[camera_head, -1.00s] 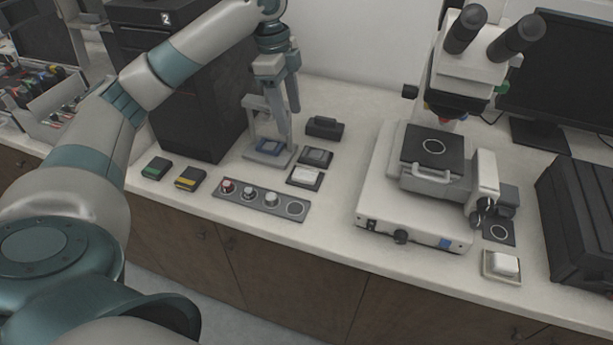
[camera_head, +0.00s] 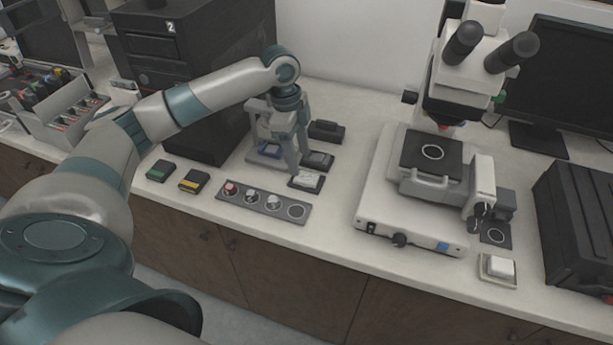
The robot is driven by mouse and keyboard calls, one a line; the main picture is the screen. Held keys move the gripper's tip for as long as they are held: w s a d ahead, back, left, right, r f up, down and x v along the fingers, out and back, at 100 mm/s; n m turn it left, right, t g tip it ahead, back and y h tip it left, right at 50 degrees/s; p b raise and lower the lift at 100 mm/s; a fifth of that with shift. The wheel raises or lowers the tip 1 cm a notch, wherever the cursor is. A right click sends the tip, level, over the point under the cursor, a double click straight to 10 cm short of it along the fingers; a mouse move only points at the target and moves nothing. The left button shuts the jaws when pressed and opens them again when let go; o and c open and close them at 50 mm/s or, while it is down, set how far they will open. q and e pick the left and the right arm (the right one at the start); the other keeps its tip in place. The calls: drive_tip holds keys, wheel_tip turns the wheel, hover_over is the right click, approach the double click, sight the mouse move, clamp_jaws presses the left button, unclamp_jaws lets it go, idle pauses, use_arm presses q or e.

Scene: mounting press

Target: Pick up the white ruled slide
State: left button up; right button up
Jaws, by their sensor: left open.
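The white ruled slide (camera_head: 308,179) appears to be the pale piece lying on a small dark holder to the right of the press; its ruling is too small to make out. My left gripper (camera_head: 296,165) points down, open, in front of the small press, with its fingertips just above and to the left of the slide. The gripper partly covers the press and the slide's left edge. I cannot tell whether a finger touches the slide. My right gripper is not in view.
The grey press (camera_head: 264,158) stands behind the gripper. A strip with several knobs (camera_head: 263,200) lies in front. Dark blocks (camera_head: 317,160) and (camera_head: 326,131) sit behind the slide. A microscope (camera_head: 405,215) stands to the right, with bare counter between.

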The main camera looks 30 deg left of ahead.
sight(306, 177)
use_arm(q)
drive_tip(key=shift+f, duration=0.35)
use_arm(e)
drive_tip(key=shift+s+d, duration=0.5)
use_arm(q)
drive_tip(key=shift+d, duration=0.1)
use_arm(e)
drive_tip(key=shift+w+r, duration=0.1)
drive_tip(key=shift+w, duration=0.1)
use_arm(q)
drive_tip(key=shift+w+d+f+p, duration=0.1)
drive_tip(key=shift+d+f+p, duration=0.15)
drive_tip(key=shift+f+p, duration=0.3)
drive_tip(key=f, duration=0.1)
drive_tip(key=f+p, duration=0.1)
drive_tip(key=f, duration=0.1)
drive_tip(key=shift+w+d, duration=0.15)
drive_tip(key=shift+d, duration=0.25)
drive_tip(key=shift+f, duration=0.5)
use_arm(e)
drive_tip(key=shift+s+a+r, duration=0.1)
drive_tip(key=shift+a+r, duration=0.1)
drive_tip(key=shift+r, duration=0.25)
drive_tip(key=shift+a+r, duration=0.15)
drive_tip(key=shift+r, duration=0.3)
use_arm(q)
drive_tip(key=c, duration=1.1)
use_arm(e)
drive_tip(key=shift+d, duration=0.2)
